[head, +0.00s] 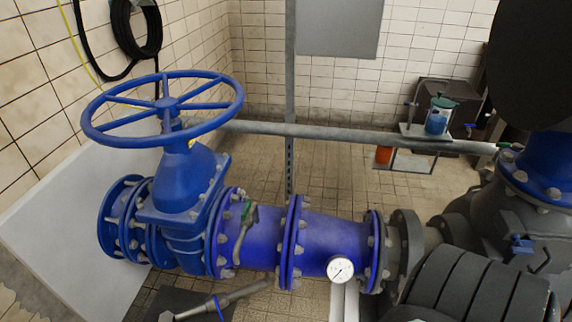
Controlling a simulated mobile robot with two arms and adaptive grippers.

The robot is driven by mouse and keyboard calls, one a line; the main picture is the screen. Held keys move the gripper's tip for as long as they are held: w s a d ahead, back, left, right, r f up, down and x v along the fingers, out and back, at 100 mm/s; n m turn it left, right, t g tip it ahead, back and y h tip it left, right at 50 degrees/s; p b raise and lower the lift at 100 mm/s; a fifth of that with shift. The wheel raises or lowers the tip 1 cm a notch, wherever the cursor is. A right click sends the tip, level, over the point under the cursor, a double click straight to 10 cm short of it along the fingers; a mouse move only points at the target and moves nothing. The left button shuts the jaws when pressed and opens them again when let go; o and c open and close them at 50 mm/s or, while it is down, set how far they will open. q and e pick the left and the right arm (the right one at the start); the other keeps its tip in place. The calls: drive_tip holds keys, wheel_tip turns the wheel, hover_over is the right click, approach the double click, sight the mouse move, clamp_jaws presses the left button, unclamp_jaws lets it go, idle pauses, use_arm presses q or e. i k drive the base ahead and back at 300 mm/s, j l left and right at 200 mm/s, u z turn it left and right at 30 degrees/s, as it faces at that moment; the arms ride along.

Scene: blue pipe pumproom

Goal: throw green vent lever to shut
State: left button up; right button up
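A small green lever (246,211) sits on a thin grey vent fitting (241,240) on the side of the large blue pipe (262,240), just right of the big blue handwheel valve (180,190). The lever looks roughly upright along the fitting, but it is too small to tell its exact setting. A second small green handle (511,146) shows at the right, at the end of the grey horizontal pipe near the pump. I cannot tell from the picture alone which of the two is the vent lever. Neither of my grippers is in view.
The blue handwheel (167,103) stands above the left of the pipe. A white pressure gauge (340,269) sits on the pipe's right part. A grey rail pipe (330,131) crosses behind. Tiled floor shows behind the pipe.

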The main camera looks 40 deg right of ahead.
sight(245, 213)
drive_tip(key=z, duration=1.05)
